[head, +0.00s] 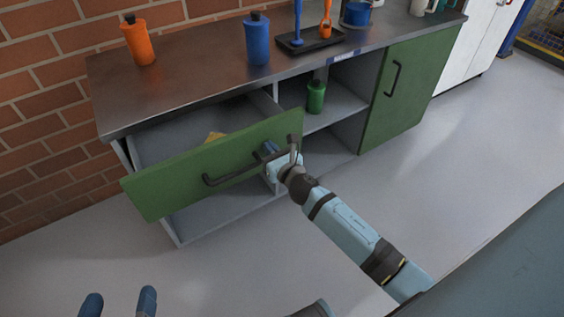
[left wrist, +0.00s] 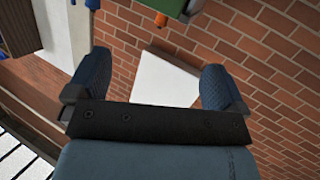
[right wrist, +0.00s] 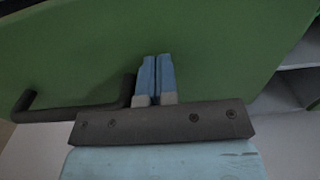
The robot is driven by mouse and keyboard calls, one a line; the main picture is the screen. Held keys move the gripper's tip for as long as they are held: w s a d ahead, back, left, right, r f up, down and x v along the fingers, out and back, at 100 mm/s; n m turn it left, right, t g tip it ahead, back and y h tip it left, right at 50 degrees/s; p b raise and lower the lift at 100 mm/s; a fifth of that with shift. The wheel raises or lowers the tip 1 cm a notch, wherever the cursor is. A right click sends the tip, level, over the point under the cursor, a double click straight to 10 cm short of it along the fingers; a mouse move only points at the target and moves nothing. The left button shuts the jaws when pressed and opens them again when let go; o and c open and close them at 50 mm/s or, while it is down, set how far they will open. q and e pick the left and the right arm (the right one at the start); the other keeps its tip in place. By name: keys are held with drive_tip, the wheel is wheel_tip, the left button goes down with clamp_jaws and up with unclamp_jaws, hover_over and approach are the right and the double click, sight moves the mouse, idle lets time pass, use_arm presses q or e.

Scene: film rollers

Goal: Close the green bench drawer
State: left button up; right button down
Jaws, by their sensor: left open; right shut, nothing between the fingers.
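The green bench drawer (head: 225,165) stands pulled out from the left part of the bench, its front tilted in the picture and its grey inside showing. A black bar handle (head: 222,179) is on its front. My right gripper (head: 265,152) is shut and empty at the right part of the drawer front, close to the handle's right end. In the right wrist view its closed fingers (right wrist: 155,78) point at the green front, beside the handle (right wrist: 70,112); contact cannot be told. My left gripper (head: 118,300) is open and empty at the bottom left, away from the bench.
On the metal bench top (head: 190,90) stand an orange bottle (head: 138,42), a blue bottle (head: 257,40) and a black tray (head: 310,41) with tools. A green bottle (head: 316,97) is on the open shelf. A green door (head: 400,92) is shut at right. The floor in front is clear.

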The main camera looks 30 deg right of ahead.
drive_tip(key=w+b, duration=0.1)
drive_tip(key=w, duration=0.8)
drive_tip(key=shift+w+a, duration=0.15)
drive_tip(key=w+b, duration=0.1)
drive_tip(key=w, duration=0.4)
drive_tip(key=shift+w+a, duration=0.1)
drive_tip(key=shift+w, duration=0.25)
drive_tip(key=shift+w+b, duration=0.3)
drive_tip(key=shift+w, duration=0.3)
drive_tip(key=shift+w+r, duration=0.1)
drive_tip(key=shift+r, duration=0.15)
use_arm(q)
drive_tip(key=r, duration=0.1)
drive_tip(key=d+r+t+h, duration=0.1)
drive_tip(key=r, duration=0.1)
drive_tip(key=r+t+h, duration=0.1)
drive_tip(key=r, duration=0.1)
drive_tip(key=shift+s+d, duration=0.1)
drive_tip(key=shift+d, duration=0.3)
